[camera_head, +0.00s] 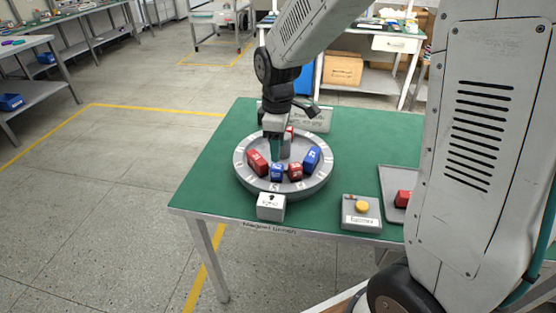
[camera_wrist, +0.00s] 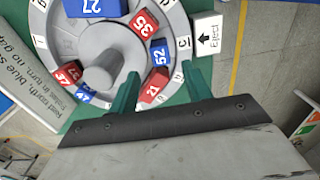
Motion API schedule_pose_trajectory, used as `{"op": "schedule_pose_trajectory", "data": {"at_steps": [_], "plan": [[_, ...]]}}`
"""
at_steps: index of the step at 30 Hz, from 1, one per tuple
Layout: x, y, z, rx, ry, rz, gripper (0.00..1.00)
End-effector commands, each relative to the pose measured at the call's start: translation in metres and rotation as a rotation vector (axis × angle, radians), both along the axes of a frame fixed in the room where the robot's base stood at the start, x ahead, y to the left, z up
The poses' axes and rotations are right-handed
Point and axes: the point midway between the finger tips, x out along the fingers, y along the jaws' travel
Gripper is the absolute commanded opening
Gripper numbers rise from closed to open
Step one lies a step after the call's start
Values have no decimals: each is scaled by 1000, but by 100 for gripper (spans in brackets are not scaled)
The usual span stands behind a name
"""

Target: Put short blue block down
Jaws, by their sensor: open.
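The short blue block, seemingly the one marked 52 (camera_wrist: 158,52), lies on the grey round dial (camera_wrist: 180,30), on the side nearest the Eject sign. In the head view this blue block (camera_head: 277,173) sits at the front of the dial (camera_head: 243,177), between two red blocks. My gripper (camera_wrist: 161,74) is open, its green fingers apart with nothing clasped between them. In the head view my gripper (camera_head: 276,152) is low over the dial, just behind the blue block. Whether a finger touches a block cannot be told.
Red blocks 35 (camera_wrist: 143,23), 21 (camera_wrist: 154,87) and 37 (camera_wrist: 69,73), and blue blocks 27 (camera_wrist: 95,7) and 47 (camera_wrist: 84,96), ring the dial's hub (camera_wrist: 98,77). The Eject box (camera_head: 270,208), a yellow-button box (camera_head: 361,212) and a tray with a red block (camera_head: 402,199) stand nearby.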

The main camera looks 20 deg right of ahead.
Motion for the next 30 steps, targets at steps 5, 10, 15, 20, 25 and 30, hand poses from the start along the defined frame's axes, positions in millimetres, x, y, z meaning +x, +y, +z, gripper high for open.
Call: {"op": "schedule_pose_trajectory", "data": {"at_steps": [5,10,15,20,25,30], "plan": [[0,0,29,0,-2,0,49],[0,0,39,1,1,0,49],[-8,-2,48,0,-5,-28,49],[-45,-8,78,4,-27,-169,49],[-107,-17,111,12,-55,-397,49],[-170,-25,128,26,-78,-626,49]]}}
